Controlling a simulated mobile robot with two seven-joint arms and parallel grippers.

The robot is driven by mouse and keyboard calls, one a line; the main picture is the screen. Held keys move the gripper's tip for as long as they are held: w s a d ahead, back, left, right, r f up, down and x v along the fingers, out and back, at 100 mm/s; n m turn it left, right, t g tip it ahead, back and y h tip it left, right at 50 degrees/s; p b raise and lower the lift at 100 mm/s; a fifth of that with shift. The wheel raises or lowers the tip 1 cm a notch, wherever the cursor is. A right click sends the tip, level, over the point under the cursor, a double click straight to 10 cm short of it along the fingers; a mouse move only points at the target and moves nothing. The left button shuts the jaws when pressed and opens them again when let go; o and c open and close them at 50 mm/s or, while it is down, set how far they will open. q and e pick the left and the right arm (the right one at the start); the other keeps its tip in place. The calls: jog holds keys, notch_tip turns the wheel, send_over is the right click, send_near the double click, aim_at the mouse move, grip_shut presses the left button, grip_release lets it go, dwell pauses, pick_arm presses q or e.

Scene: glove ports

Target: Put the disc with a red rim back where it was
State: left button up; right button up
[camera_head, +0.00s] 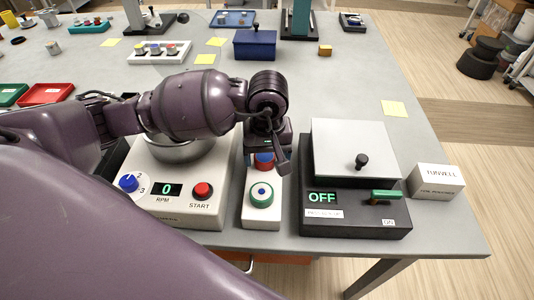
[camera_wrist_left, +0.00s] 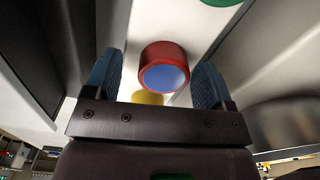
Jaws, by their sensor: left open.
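The disc with a red rim and blue face (camera_wrist_left: 165,68) is on the white strip-shaped block (camera_head: 262,218), and its red edge also shows in the head view (camera_head: 264,161). My left gripper (camera_head: 268,154) is open just above that disc. In the left wrist view the two blue fingers of the left gripper (camera_wrist_left: 156,78) stand on either side of the disc, with gaps visible. A green-rimmed disc (camera_head: 262,194) sits on the near end of the same block. A yellow piece (camera_wrist_left: 147,98) shows partly behind the gripper's bar. My right gripper is not in view.
A device with an RPM display (camera_head: 166,190) and round bowl stands left of the block. A dark device reading OFF (camera_head: 322,198) with a pale lid stands close on the right. A white box (camera_head: 435,182) is beyond it. The table's front edge is near.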

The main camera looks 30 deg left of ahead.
aim_at(267, 158)
pick_arm(q)
notch_tip(267, 158, up, 12)
jog(key=shift+r, duration=0.2)
dwell(0.5)
dwell(0.4)
jog(key=shift+f, duration=0.1)
